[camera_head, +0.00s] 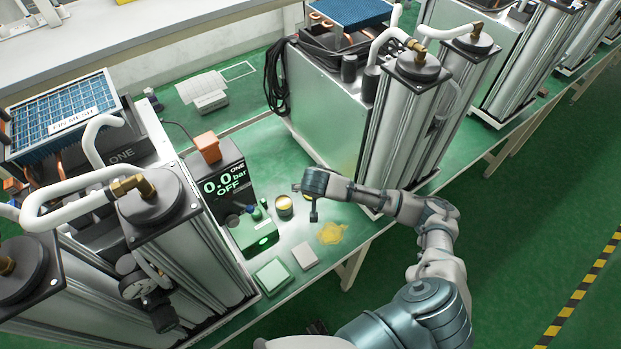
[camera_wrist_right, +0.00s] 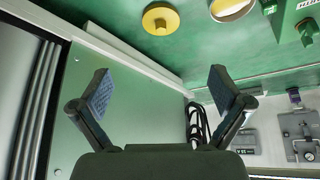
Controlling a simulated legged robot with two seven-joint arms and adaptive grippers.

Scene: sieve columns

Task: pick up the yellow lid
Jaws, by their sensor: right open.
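The yellow lid (camera_wrist_right: 160,19) is a round disc with a raised knob. It lies on the green bench top near the upper edge of the right wrist view. In the head view only a small yellow edge of it (camera_head: 306,197) shows beside my right gripper (camera_head: 313,214), which hides the rest. In the wrist view my right gripper (camera_wrist_right: 160,92) is open, with nothing between its two spread fingers. The lid is apart from both fingertips, beyond them. My left gripper is not seen.
A round container (camera_head: 284,206) with yellow contents stands left of the lid. Yellow powder (camera_head: 331,233) is spilled nearer the bench edge. A metal column unit (camera_head: 400,135) rises close on the right.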

